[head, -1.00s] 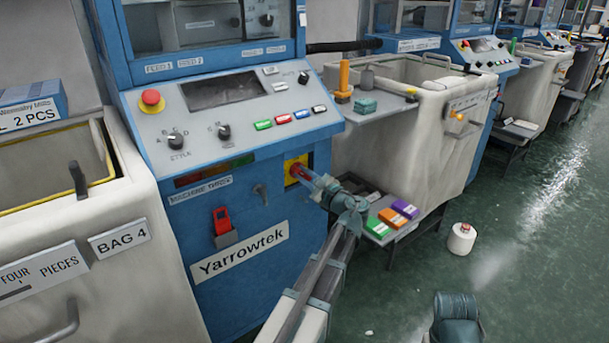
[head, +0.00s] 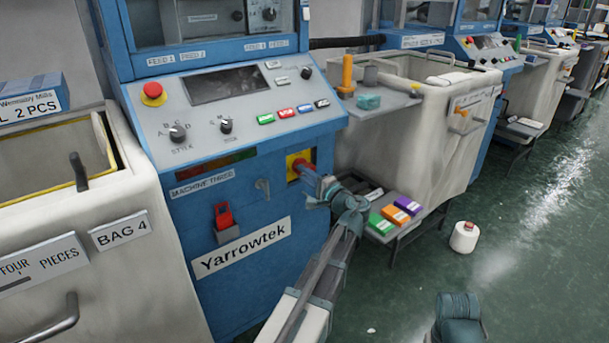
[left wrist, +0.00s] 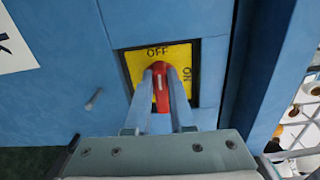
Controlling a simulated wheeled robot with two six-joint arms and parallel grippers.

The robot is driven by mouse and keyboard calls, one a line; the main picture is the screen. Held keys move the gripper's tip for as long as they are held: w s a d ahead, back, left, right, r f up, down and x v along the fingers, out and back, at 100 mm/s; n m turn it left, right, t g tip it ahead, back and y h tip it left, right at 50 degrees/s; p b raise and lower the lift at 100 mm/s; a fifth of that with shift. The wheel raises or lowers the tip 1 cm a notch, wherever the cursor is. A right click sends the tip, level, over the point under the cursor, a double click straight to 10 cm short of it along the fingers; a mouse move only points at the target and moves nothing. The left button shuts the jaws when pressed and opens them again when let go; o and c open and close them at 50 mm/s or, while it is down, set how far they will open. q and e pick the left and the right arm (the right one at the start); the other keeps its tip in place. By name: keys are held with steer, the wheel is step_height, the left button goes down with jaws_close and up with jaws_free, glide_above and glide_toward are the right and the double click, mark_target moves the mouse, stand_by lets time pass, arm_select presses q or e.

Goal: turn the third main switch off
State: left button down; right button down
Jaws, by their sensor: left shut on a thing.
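The main switch has a red handle (left wrist: 161,84) on a yellow plate (left wrist: 181,55), on the front of the blue machine labelled "MACHINE THREE". In the left wrist view, OFF is printed above the handle and ON, turned sideways, to its right. The handle stands upright in this view, in line with OFF. My left gripper (left wrist: 163,75) is shut on the handle, one finger on each side. In the head view the yellow plate (head: 293,167) shows behind my left gripper (head: 304,172), which hides much of the handle. My right gripper is not in view.
A cream bin (head: 395,150) and a low shelf with coloured boxes (head: 395,215) are to the right.

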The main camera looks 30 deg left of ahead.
arm_select(q)
steer(key=shift+f+n, duration=0.1)
steer(key=shift+n, duration=0.3)
steer(key=c, duration=0.8)
jaws_free()
steer(key=v, duration=1.3)
steer(key=shift+s+d, duration=0.15)
steer(key=shift+d, duration=0.2)
